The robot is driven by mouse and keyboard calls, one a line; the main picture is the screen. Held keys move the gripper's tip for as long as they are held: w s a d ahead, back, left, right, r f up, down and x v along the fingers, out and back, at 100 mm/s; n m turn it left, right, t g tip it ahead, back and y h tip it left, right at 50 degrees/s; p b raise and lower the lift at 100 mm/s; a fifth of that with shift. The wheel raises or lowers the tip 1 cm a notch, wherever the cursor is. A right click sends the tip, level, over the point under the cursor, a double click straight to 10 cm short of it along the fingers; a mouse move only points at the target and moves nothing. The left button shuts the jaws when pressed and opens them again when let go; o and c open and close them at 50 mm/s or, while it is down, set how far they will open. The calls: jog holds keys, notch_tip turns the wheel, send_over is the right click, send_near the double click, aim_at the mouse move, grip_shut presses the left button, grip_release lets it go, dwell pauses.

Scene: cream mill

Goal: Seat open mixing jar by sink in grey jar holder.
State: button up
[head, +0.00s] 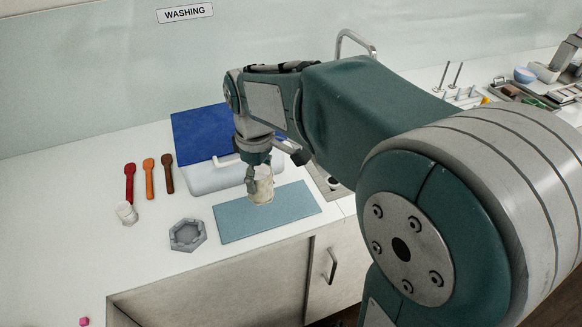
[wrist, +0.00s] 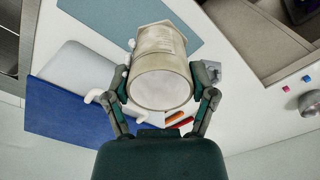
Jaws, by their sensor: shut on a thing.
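My gripper (head: 256,181) is shut on the cream mixing jar (head: 264,190), over the blue-grey mat (head: 235,222). The jar looks upright in the head view; I cannot tell whether its base touches the mat. In the wrist view the fingers of my gripper (wrist: 161,78) clasp both sides of the jar (wrist: 158,48), and its pale round end faces the camera. The grey jar holder (head: 187,236), a faceted open ring, stands left of the mat on the white counter and looks empty. My fingers partly hide the jar in the head view.
Red (head: 130,182), orange (head: 150,178) and brown (head: 167,173) spoons lie at left, near a small whitish jar (head: 127,213). The sink edge (head: 329,183) is right of the mat.

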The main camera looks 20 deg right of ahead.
jog(key=w+a+f+n, duration=0.2)
jog(key=a+n, duration=0.1)
jog(key=a, duration=0.6)
jog(key=w+a+f+n, duration=0.2)
jog(key=a+f+n, duration=0.15)
jog(key=a, duration=0.55)
jog(key=shift+w+a+f, duration=0.1)
jog(key=shift+f, duration=2.2)
jog(key=shift+f, duration=0.65)
jog(key=o, duration=0.8)
jog(key=shift+c, duration=0.2)
notch_tip(320, 180, up, 12)
